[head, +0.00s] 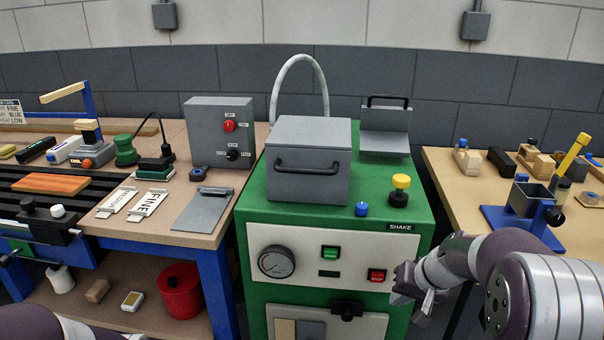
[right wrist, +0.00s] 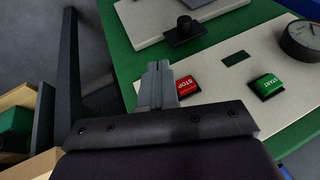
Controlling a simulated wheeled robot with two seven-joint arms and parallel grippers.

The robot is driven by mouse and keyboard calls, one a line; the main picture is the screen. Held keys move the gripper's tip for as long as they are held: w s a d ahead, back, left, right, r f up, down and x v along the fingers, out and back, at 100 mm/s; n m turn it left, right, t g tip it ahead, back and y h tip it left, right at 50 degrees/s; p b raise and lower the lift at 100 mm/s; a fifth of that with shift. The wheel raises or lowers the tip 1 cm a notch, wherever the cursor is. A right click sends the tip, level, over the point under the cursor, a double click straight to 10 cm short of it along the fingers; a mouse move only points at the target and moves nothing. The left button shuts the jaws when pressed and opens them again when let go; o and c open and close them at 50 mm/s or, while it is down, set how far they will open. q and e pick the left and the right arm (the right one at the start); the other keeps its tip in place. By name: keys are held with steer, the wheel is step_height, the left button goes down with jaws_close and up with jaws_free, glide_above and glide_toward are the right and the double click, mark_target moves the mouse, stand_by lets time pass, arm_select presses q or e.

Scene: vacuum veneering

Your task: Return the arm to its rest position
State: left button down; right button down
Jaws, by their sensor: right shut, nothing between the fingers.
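My right gripper (head: 404,290) is in front of the green machine (head: 420,180), near the red stop button (head: 376,275). In the right wrist view the right gripper's fingers (right wrist: 158,68) are together with nothing between them, and the stop button (right wrist: 186,86) shows just beside them. I cannot tell whether they touch it. My right arm (head: 500,270) comes in from the lower right. Part of my left arm (head: 50,325) shows at the lower left edge; its gripper is out of the frame.
The machine has a green start button (head: 331,252), a gauge (head: 275,262) and a grey handled box (head: 310,165) on top. A bench (head: 215,150) with tools stands left. A table (head: 450,170) with a blue fixture (head: 525,210) stands right, beside my right arm.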

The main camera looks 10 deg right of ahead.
steer(key=s+a+f+n+g+h, duration=0.15)
steer(key=s+a, duration=0.25)
steer(key=s, duration=0.5)
steer(key=s+a+f+n+g+h, duration=0.1)
steer(key=s+a+f+n+g, duration=0.2)
steer(key=s, duration=0.6)
step_height(320, 180, up, 20)
steer(key=p, duration=2)
steer(key=shift+w+a+r+m+t, duration=0.15)
steer(key=shift+a+r+m+t, duration=0.1)
steer(key=shift+a+m+t, duration=0.15)
